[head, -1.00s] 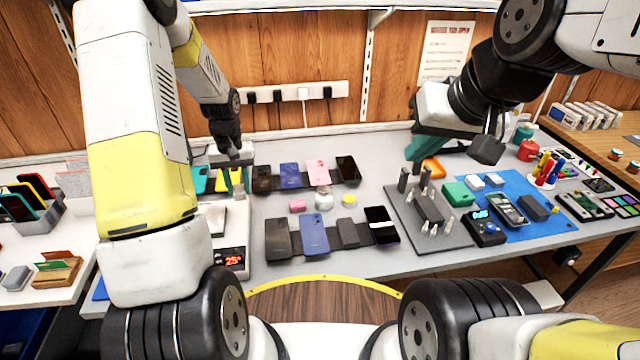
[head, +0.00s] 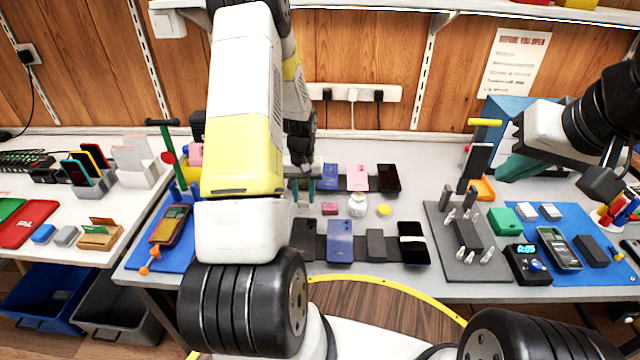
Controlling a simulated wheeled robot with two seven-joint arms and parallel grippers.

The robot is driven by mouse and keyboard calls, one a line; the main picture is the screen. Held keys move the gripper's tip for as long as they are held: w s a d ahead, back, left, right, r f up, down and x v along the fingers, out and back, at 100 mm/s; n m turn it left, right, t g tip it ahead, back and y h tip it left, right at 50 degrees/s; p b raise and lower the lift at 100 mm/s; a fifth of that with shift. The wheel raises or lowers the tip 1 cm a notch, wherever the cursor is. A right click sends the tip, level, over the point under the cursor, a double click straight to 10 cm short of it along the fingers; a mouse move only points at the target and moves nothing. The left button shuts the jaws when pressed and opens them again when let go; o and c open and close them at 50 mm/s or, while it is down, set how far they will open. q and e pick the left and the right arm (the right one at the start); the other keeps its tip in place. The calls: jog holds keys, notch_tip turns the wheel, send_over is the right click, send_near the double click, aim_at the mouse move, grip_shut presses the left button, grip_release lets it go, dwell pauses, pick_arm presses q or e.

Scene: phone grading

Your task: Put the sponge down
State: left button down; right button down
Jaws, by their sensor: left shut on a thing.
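Front-row phones (head: 340,242) lie close before the left gripper. A dark grey fixture mat (head: 440,262) with upright posts and a blue mat (head: 595,268) with tools are at the right. Another blue mat (head: 160,260) is left. A wood wall stands behind.

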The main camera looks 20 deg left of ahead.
aim_at(304, 198)
pick_arm(q)
jog(key=shift+f, duration=1.55)
jog(key=c, duration=1)
grip_release()
jog(key=shift+f, duration=0.15)
jog(key=shift+c, duration=0.2)
